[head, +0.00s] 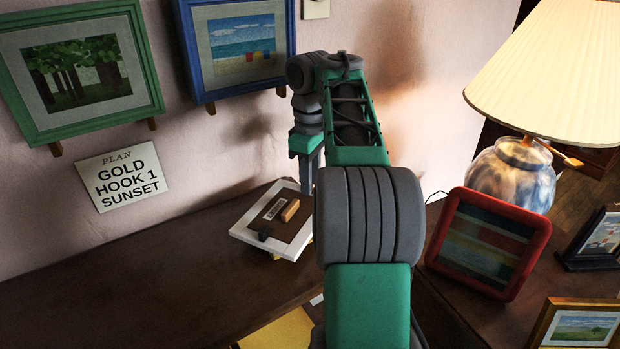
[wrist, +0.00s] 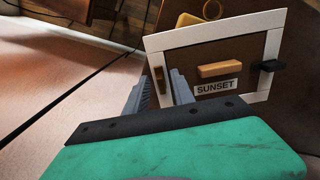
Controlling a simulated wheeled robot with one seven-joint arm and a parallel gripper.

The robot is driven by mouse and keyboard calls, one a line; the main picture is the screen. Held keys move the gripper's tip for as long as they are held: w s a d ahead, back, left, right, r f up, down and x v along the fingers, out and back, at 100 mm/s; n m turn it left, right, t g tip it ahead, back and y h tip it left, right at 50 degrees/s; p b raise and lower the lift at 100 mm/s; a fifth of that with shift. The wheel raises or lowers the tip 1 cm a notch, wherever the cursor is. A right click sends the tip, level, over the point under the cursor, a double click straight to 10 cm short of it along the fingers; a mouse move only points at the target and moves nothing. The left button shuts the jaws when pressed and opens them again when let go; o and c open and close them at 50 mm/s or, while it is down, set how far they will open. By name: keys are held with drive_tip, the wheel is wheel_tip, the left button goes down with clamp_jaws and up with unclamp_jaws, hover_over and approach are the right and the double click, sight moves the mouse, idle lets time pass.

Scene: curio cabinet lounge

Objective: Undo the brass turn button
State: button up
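A white-framed picture (head: 241,233) lies tilted on the dark table, its brown back showing. It also shows in the wrist view (wrist: 240,33). The brass turn button (wrist: 160,79) looks like a small brown-gold bar at the frame's left edge in the wrist view. In the head view I cannot make it out; my gripper is there. My gripper (wrist: 163,90) is open, its two grey fingers on either side of the brass button; contact cannot be told. The back also bears a black turn button (wrist: 268,66), a tan block (wrist: 220,70) and a "SUNSET" label (wrist: 215,87).
A wall card (head: 124,176) reads "PLAN GOLD HOOK 1 SUNSET". Green- and blue-framed pictures hang above the table. A red-framed piece (head: 489,243), a lamp (head: 512,172) and small frames stand at right. The table left of the white frame is clear.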

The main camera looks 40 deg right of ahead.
drive_tip(key=shift+r+p, duration=3.65)
drive_tip(key=shift+r, duration=0.35)
drive_tip(key=shift+f, duration=0.1)
